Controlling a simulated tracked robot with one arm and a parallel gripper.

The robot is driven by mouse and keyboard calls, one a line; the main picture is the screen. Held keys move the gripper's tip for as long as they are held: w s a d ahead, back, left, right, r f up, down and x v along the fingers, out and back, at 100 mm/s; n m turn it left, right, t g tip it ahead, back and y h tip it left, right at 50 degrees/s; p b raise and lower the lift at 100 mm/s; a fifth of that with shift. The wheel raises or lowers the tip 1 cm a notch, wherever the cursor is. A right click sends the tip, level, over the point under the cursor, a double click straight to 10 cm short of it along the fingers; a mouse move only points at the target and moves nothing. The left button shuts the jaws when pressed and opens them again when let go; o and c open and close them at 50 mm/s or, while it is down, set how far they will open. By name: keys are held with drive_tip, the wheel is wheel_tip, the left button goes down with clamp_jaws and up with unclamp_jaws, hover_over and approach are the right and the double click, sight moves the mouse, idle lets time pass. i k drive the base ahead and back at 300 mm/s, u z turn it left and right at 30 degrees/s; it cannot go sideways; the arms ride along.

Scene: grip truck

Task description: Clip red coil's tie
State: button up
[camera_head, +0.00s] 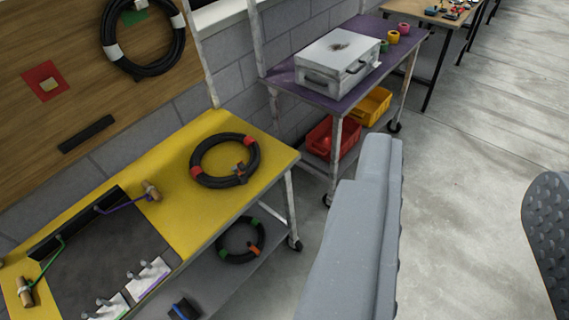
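The red coil (214,182) is a black ring with red bands. It lies flat on the yellow cart top (150,165), near its right end. A small grey-brown piece (239,172) sits on the coil's lower right side; it may be the tie, but it is too small to be sure. My gripper (464,155) is in the right half of the view, with a smooth grey finger on the left and a dimpled dark pad on the right. The fingers are wide apart, with only floor showing between them. The gripper is right of the coil and apart from it.
A black coil with green and orange bands (240,257) lies on the lower shelf. Another coil (150,70) hangs on the wooden board. A purple cart (345,98) holds a grey case (338,52), with red (325,138) and yellow bins below. Floor (475,110) is clear at right.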

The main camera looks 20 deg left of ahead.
sight(242, 168)
drive_tip(key=z, duration=0.15)
drive_tip(key=i, duration=0.9)
drive_tip(key=u, duration=0.7)
